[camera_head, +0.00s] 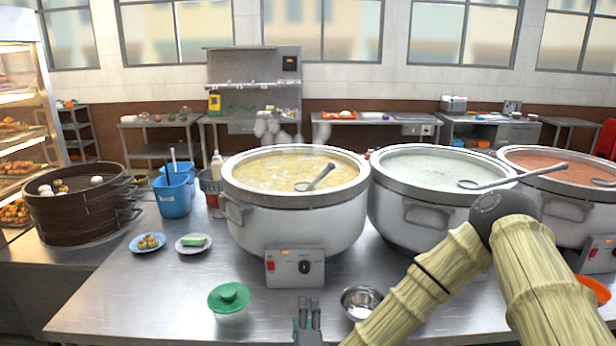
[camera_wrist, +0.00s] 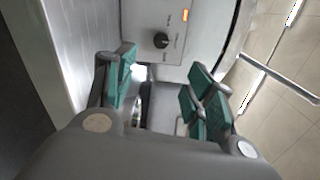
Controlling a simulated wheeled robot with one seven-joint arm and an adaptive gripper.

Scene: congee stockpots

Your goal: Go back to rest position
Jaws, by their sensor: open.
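My gripper (camera_head: 308,318) shows at the bottom middle of the head view, at the near side of the steel table. In the wrist view my gripper (camera_wrist: 160,95) is open, its green-padded fingers apart with nothing held between them. Beyond the fingers is the front of a stockpot's control box with a black knob (camera_wrist: 161,40). My arm comes in from the lower right of the head view, in front of the right-hand pots.
Three stockpots stand in a row: yellow congee (camera_head: 300,215), white congee (camera_head: 400,215) and red (camera_head: 570,210). A green-lidded bowl (camera_head: 229,300) and a steel bowl (camera_head: 362,300) flank my gripper. A steamer (camera_head: 80,215), blue buckets (camera_head: 173,195) and two small plates (camera_head: 147,243) are at left.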

